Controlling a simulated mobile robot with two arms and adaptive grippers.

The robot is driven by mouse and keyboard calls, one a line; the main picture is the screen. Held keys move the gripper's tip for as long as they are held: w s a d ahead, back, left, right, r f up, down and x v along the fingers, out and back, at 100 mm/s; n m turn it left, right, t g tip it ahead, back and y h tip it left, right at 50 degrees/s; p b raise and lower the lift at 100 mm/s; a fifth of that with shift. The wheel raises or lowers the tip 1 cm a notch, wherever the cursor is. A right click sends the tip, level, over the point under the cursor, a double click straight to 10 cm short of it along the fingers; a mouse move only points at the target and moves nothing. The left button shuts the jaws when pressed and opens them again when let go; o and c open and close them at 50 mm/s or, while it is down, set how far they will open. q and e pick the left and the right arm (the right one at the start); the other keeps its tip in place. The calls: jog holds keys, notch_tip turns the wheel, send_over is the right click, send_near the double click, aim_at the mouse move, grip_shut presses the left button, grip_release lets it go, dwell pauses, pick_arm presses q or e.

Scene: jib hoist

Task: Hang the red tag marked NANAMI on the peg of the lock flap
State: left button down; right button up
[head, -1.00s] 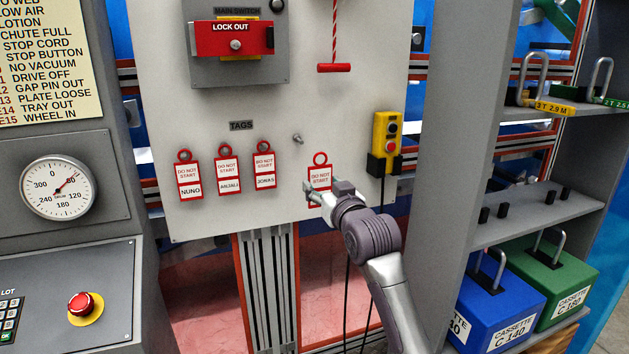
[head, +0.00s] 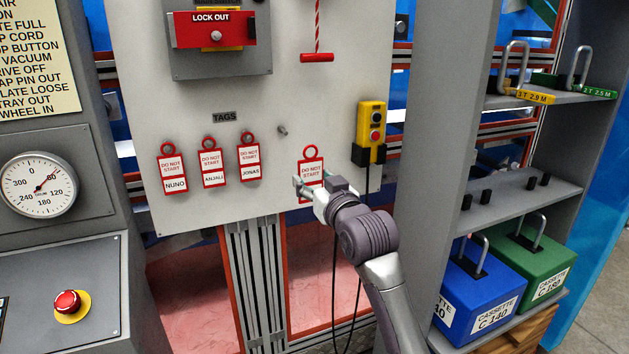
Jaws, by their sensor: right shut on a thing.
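A red-bordered DO NOT START tag (head: 311,167) with a ring at its top is held upright in front of the grey panel. My right gripper (head: 308,188) is shut on its lower part and covers the name field, so I cannot read the name. The red lock flap (head: 190,32) marked LOCK OUT is at the upper left, with its round peg (head: 215,36) near the middle. A bare peg (head: 282,129) is on the panel, up and left of the held tag. My left gripper is not in view.
Tags NUNO (head: 172,168), ANJALI (head: 211,163) and JONAS (head: 249,158) hang in a row on the panel. A red pull handle (head: 317,58) hangs above the held tag. A yellow button box (head: 371,127) is to its right, beside a grey shelf (head: 515,205).

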jog(key=p+v, duration=0.2)
jog(key=v, duration=0.4)
dwell(1.1)
dwell(0.9)
